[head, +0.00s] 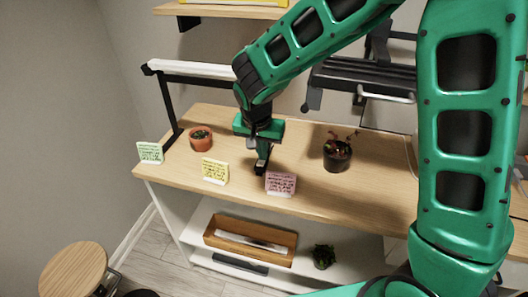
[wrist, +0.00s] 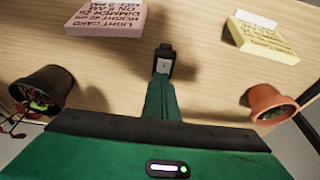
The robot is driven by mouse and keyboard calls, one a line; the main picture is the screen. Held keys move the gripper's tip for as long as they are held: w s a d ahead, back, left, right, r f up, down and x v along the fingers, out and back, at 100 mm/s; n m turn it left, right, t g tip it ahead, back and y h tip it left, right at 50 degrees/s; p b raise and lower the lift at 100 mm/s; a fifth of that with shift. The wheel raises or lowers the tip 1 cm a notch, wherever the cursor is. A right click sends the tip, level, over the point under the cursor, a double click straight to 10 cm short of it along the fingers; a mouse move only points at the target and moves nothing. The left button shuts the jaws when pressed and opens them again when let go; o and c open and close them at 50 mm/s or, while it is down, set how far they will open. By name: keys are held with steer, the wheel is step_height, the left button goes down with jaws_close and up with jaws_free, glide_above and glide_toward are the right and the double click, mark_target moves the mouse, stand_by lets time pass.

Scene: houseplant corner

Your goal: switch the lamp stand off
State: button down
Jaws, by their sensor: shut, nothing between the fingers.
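A lamp stand with a black post (head: 168,108) and a long white bar (head: 195,69) stands at the left end of the wooden shelf top; its bar looks bright. A second dark lamp-like fixture (head: 362,76) is at the back right, partly behind my arm; its bar looks unlit. I cannot make out a switch on either. My gripper (head: 262,166) points down over the middle of the top, shut and empty, to the right of the lit lamp's post. In the wrist view its fingertips (wrist: 163,62) are together above the wood; I cannot tell whether they touch it.
Green (head: 150,152), yellow (head: 215,171) and pink (head: 281,183) cards stand along the front edge. A terracotta pot (head: 201,139) is left of my gripper, a dark pot (head: 337,156) right. Below are a wooden box (head: 250,239) and a plant (head: 323,256). A stool (head: 73,268) stands front left.

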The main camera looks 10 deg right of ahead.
steer(key=shift+s+a+f, duration=0.25)
steer(key=shift+s, duration=0.35)
steer(key=shift+s+a+f, duration=0.2)
steer(key=shift+s, duration=0.35)
steer(key=shift+w+r, duration=0.1)
steer(key=shift+r, duration=0.4)
steer(key=v, duration=1.3)
steer(key=shift+w+r, duration=0.3)
